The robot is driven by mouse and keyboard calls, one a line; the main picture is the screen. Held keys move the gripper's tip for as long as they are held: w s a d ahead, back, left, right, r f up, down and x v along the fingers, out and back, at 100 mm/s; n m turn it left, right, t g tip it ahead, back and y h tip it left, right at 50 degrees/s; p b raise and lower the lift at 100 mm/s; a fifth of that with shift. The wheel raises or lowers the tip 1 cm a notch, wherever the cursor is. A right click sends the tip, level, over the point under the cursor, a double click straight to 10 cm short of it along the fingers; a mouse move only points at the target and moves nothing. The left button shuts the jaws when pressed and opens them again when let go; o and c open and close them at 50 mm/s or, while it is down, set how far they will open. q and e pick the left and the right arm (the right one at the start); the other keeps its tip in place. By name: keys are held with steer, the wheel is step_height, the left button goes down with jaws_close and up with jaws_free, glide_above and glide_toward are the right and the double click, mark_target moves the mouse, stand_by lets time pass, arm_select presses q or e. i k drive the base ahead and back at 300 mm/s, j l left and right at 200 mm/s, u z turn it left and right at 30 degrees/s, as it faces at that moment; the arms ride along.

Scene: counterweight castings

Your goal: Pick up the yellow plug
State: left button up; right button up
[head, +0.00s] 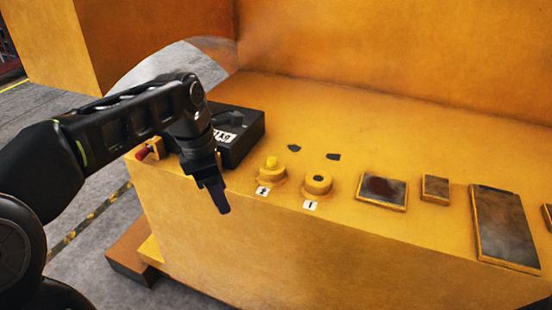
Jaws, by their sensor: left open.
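The yellow plug (272,162) is a small yellow knob standing in the top of a round yellow socket (271,174), by the label marked 2. A second round socket (317,184), by the label marked 1, has a dark hole in its top. My left gripper (222,208) is open and points down, near the front edge of the yellow casting, to the left of and nearer than the plug. It holds nothing that I can see. My right gripper is not in view.
A black box (238,132) with a white label sits behind my left gripper. Flat plates (382,189) lie on the casting to the right, including a long dark one (505,225). A red-tipped part (147,152) sticks out at the left corner. A tall yellow wall rises behind.

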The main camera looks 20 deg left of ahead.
mark_target(271, 164)
steer(key=i, duration=0.85)
